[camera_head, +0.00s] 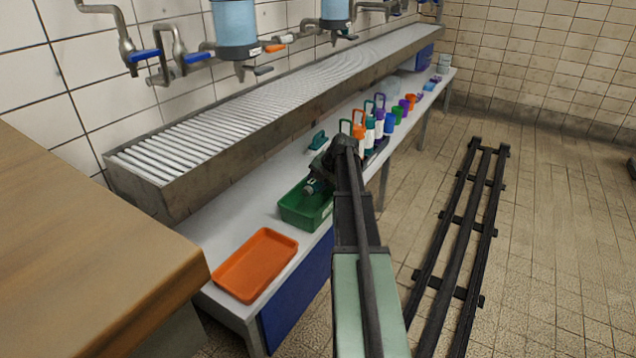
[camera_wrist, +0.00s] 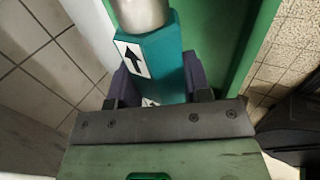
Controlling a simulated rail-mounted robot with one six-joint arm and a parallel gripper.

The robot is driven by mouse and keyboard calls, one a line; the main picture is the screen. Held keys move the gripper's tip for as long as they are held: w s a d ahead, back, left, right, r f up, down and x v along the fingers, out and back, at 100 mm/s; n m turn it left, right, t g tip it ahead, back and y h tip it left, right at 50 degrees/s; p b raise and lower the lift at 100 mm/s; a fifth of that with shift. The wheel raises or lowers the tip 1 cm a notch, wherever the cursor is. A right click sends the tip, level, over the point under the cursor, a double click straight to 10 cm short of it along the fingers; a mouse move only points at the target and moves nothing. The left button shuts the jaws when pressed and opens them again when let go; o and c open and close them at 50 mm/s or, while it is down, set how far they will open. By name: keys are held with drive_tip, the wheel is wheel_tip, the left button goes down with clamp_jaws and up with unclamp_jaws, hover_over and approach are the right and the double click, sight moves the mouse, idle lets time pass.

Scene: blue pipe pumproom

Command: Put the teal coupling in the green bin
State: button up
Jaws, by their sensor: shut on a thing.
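The teal coupling (camera_wrist: 158,62) has a white label with a black arrow and a silver metal end. My gripper (camera_wrist: 157,82) is shut on it, with dark purple fingers on both sides. In the head view the coupling (camera_head: 313,186) shows small, at or just above the green bin (camera_head: 300,214) on the white bench. The bin's green surface also fills part of the wrist view (camera_wrist: 213,22) behind the coupling. I cannot tell whether the coupling touches the bin. My arm hides the bin's right side.
An orange tray (camera_head: 256,264) lies in front of the bin. A teal-green handled thing (camera_head: 318,140) and several coloured bottles and cups (camera_head: 390,122) stand farther along the bench. A ribbed metal trough (camera_head: 215,130) runs above the bench along the wall.

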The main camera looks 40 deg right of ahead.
drive_tip(key=shift+f, duration=0.35)
drive_tip(key=o, duration=1.1)
drive_tip(key=shift+o, duration=0.2)
drive_tip(key=p+v, duration=1.1)
drive_tip(key=v, duration=0.2)
drive_tip(key=shift+w+r, duration=0.25)
drive_tip(key=shift+w, duration=0.05)
